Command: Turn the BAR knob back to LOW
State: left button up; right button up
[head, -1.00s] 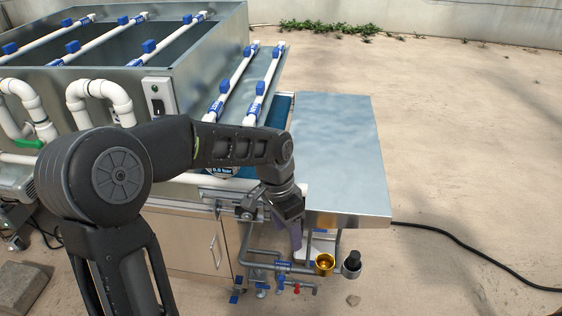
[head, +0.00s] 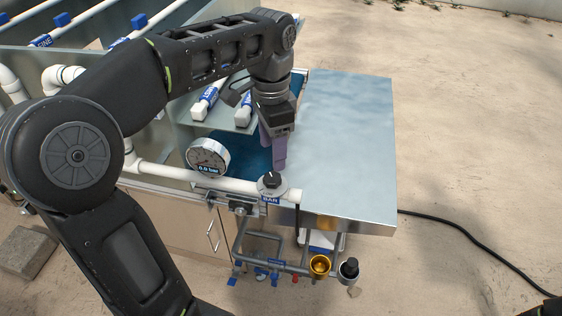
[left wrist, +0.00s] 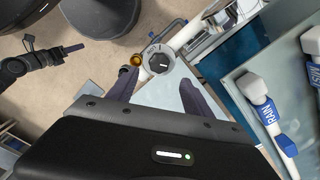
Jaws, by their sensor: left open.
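The BAR knob (head: 272,181) is a black dial on a pale round base, with a blue BAR label below it, at the right end of a white pipe. A white mark shows on its top, but I cannot read which setting it points to. My left gripper (head: 276,158) points down just behind and above the knob, apart from it. In the left wrist view the knob (left wrist: 159,63) lies beyond and between the spread fingers of the open left gripper (left wrist: 158,86), with nothing held. A dark arm part at that view's left may be my right arm; its jaws are unclear.
A metal table (head: 345,150) lies to the right. Grey pipes with a brass cup (head: 319,265) and a black-topped fitting (head: 348,269) are below. Blue-labelled white pipes (head: 208,98) are behind.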

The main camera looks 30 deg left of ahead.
aim_at(272, 177)
pick_arm(q)
jog(key=shift+s+r, duration=0.15)
jog(key=shift+s, duration=0.2)
jog(key=shift+w+f, duration=0.15)
jog(key=shift+f, duration=0.45)
notch_tip(272, 177, down, 7)
jog(key=shift+r+p, duration=0.1)
jog(key=shift+p, duration=0.2)
pick_arm(e)
jog(key=shift+s+r, duration=0.25)
jog(key=shift+r, duration=0.05)
pick_arm(q)
jog(key=shift+c, duration=0.2)
grip_shut()
